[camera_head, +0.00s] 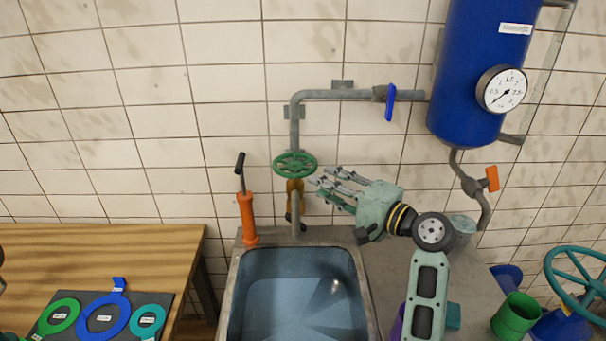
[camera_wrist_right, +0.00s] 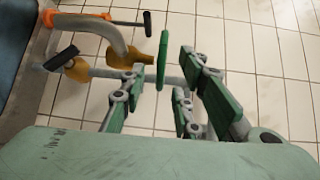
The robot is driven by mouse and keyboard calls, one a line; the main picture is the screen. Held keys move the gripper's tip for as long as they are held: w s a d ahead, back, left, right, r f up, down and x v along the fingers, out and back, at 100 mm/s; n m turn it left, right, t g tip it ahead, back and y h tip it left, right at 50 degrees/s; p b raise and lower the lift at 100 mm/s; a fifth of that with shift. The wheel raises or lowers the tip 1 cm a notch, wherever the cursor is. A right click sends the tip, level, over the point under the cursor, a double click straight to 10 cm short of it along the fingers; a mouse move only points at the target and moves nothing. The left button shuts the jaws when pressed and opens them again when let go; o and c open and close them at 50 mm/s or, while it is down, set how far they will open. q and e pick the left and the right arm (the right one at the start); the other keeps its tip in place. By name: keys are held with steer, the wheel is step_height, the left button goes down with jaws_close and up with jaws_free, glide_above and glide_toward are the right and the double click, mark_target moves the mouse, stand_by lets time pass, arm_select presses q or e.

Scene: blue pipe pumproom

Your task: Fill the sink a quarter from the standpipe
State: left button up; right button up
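The sink (camera_head: 233,300) is a grey-rimmed, blue-grey basin at the bottom middle. A bright glint shows inside; I cannot tell the water level. The standpipe (camera_head: 295,215) rises behind its back edge, with a brass part and a green handwheel (camera_head: 295,164) on top. My right gripper (camera_head: 322,182) is just right of the wheel, fingers spread and pointing left toward it. In the right wrist view the wheel (camera_wrist_right: 163,80) appears edge-on between the open fingers (camera_wrist_right: 172,85); contact is not clear. The brass part (camera_wrist_right: 90,70) also shows there. My left gripper is not clearly in view.
A grey pipe (camera_head: 340,95) with a blue lever (camera_head: 390,103), set crosswise, joins the blue tank (camera_head: 468,75) and its gauge (camera_head: 502,89). An orange pump (camera_head: 247,215) stands left of the standpipe. A wooden table (camera_head: 90,250) holds a mat with coloured rings.

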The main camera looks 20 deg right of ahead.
mark_target(306, 176)
steer(key=p+x, duration=0.2)
steer(key=x, duration=0.5)
steer(key=shift+w+a+r+p, duration=0.15)
steer(key=shift+w+p, duration=0.1)
steer(key=shift+p, duration=0.05)
steer(key=shift+c, duration=0.2)
jaws_close()
